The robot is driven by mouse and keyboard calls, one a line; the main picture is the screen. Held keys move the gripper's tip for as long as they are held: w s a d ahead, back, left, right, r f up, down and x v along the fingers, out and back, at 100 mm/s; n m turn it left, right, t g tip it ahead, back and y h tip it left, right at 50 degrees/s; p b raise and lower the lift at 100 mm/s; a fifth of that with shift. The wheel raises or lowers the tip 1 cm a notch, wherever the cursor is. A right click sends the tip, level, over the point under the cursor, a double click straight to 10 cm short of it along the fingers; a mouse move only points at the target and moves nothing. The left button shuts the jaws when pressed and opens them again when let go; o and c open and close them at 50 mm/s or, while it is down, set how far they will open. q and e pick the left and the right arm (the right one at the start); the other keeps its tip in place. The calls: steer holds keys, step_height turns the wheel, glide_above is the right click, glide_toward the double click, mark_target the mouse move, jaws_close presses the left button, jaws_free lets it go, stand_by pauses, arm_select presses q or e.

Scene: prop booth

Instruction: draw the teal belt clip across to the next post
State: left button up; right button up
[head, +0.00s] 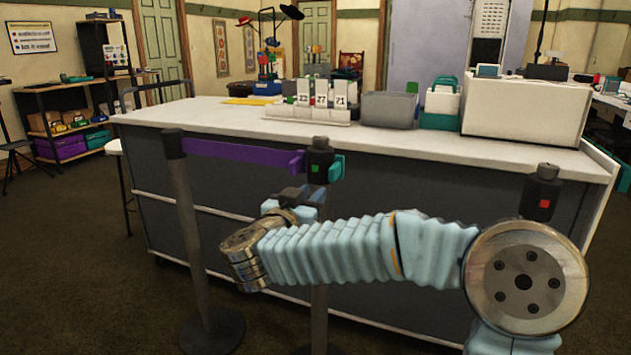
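The teal belt clip (337,168) is at the right side of the middle post's dark head (320,152), which bears a green square. No teal belt shows stretched out from it. Another post head (541,190), with a red square, stands at the right; my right arm hides much of what is below it. My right gripper (312,195) is just below the middle post's head, close under the clip in the picture. Its fingers are small and partly hidden by my wrist, so I cannot tell whether they are open or touch anything. My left gripper is not in view.
A purple belt (240,152) runs from the left post (174,145) to the middle post. Dark floor is clear at the left.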

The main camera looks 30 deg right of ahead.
mark_target(331, 175)
steer(key=p+x, duration=0.1)
steer(key=x, duration=1.1)
steer(key=shift+w+d, duration=0.1)
jaws_close()
